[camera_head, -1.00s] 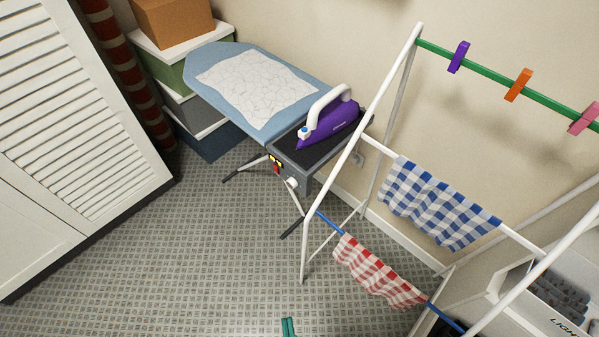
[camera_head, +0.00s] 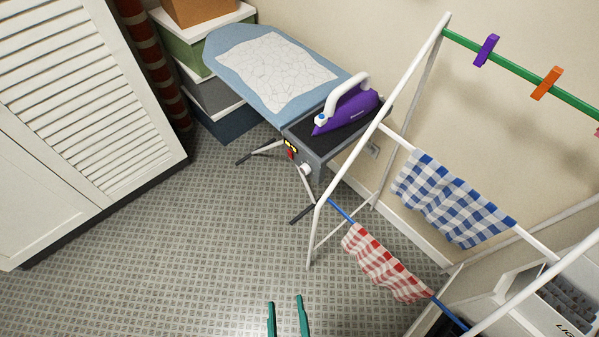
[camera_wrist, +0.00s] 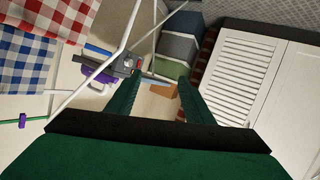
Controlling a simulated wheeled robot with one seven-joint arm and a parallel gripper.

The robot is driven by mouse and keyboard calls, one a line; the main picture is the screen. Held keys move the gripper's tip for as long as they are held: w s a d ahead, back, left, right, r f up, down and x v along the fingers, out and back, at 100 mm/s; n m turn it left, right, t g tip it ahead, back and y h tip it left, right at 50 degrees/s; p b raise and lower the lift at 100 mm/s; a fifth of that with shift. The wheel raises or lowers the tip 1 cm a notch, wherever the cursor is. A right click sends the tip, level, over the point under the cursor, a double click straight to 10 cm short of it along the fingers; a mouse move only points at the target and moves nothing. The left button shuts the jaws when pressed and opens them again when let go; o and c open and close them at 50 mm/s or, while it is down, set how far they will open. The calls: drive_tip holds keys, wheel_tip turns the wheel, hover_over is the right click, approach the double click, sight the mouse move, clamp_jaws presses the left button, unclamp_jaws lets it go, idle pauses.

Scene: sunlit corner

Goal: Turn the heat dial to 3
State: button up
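A small white round knob (camera_head: 306,169), which looks like the heat dial, is on the front of the grey unit (camera_head: 331,148) at the ironing board's near end. Its setting is too small to read. Beside it, to the left, is a red switch (camera_head: 291,154) with yellow and black around it. A purple and white iron (camera_head: 349,109) rests on top of the unit. My gripper (camera_head: 286,300) is open and empty over the floor, well apart from the dial. Its two green fingers also show spread in the wrist view (camera_wrist: 155,80).
A white drying rack (camera_head: 358,161) stands close to the right of the dial, with a blue checked cloth (camera_head: 449,199) and a red checked cloth (camera_head: 383,262). A white louvred cabinet (camera_head: 70,110) is at left. The floor (camera_head: 190,240) between is clear.

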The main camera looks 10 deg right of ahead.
drive_tip(key=w+a+f+n+g, duration=0.1)
drive_tip(key=w+f+n, duration=0.15)
drive_tip(key=f, duration=0.35)
drive_tip(key=w+a+f+n+g, duration=0.1)
drive_tip(key=w+a+f+n, duration=0.1)
drive_tip(key=f+n, duration=0.25)
drive_tip(key=n+g+h, duration=0.3)
drive_tip(key=n+h, duration=1.3)
drive_tip(key=n, duration=0.1)
approach(302, 170)
drive_tip(key=x, duration=0.8)
drive_tip(key=shift+d, duration=0.1)
